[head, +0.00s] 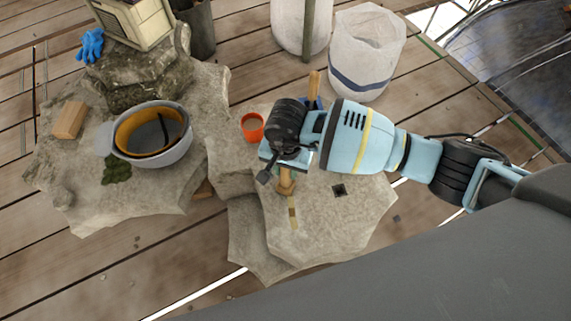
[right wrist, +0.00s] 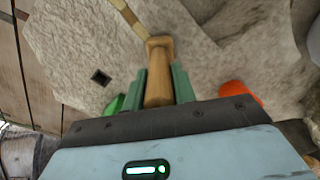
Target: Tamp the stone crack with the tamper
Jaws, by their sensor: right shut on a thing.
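The wooden tamper (head: 287,186) is held by my right gripper (head: 283,170) above the pale stone slab. In the right wrist view the tamper (right wrist: 158,60) sits between the two green fingers of the gripper (right wrist: 160,88), which are shut on it. The stone crack (head: 293,213) is a narrow tan strip in the slab, just below the tamper's blunt end in the head view. The crack (right wrist: 127,14) also shows at the top of the right wrist view. I cannot tell whether the tamper touches the stone. My left gripper is not in view.
An orange cup (head: 252,128) stands left of my right gripper. A white bowl-like vessel (head: 178,152), a wood block (head: 70,120) and green moss (head: 117,169) rest on the left stone. A small square hole (head: 339,190) is right of the crack. White sacks (head: 367,50) stand behind.

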